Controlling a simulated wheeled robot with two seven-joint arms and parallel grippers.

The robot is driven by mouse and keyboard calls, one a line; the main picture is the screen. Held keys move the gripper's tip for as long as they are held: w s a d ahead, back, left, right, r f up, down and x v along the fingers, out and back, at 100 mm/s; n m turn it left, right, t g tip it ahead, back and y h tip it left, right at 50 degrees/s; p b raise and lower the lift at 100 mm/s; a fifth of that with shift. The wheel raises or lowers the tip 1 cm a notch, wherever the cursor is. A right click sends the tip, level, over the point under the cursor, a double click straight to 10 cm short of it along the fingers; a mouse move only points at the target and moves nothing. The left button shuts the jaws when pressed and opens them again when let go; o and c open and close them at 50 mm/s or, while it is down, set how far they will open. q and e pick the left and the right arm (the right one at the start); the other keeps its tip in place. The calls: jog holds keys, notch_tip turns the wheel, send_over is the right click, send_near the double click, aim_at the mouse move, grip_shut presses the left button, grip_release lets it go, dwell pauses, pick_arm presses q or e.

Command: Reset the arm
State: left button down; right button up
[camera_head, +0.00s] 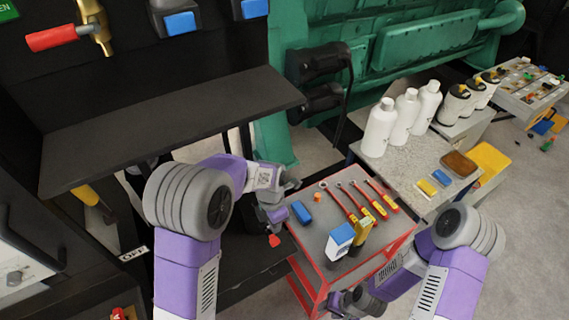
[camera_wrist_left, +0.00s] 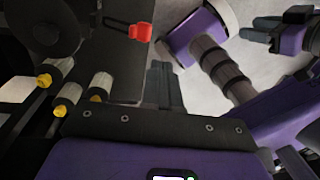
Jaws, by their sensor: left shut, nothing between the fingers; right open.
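My left gripper (camera_head: 277,214) hangs at the left edge of the red tool cart in the head view. Its dark fingers (camera_wrist_left: 165,82) are together and empty in the left wrist view. A red-tipped black handle (camera_wrist_left: 139,32) lies beyond them, over a dark panel edge; its red tip (camera_head: 274,241) also shows below the left gripper in the head view. I cannot tell whether they touch. My right gripper (camera_head: 345,301) is low at the bottom of the head view, in front of the cart; it shows open and empty in the left wrist view (camera_wrist_left: 278,27).
The red tool cart (camera_head: 312,281) carries wrenches, yellow-red tools, a blue-white box (camera_head: 340,240) and a blue block (camera_head: 301,212). White bottles (camera_head: 379,128) stand on a grey table behind. A black shelf (camera_head: 165,125) juts out at the left. Open floor lies at right.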

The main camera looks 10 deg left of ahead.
pick_arm(q)
jog(key=s+f+m+h+b, duration=0.1)
jog(key=s+f+m+b, duration=0.5)
jog(key=f+m, duration=0.5)
jog(key=s+f+m+t+h+b, duration=0.1)
jog(key=s+f+m+b, duration=0.5)
jog(key=f, duration=1.3)
jog(key=shift+s+f+m+t+h, duration=0.35)
jog(key=shift+s+m+h, duration=0.35)
jog(key=shift+s+m, duration=2.05)
jog(key=shift+w+m, duration=0.25)
jog(key=shift+w, duration=0.15)
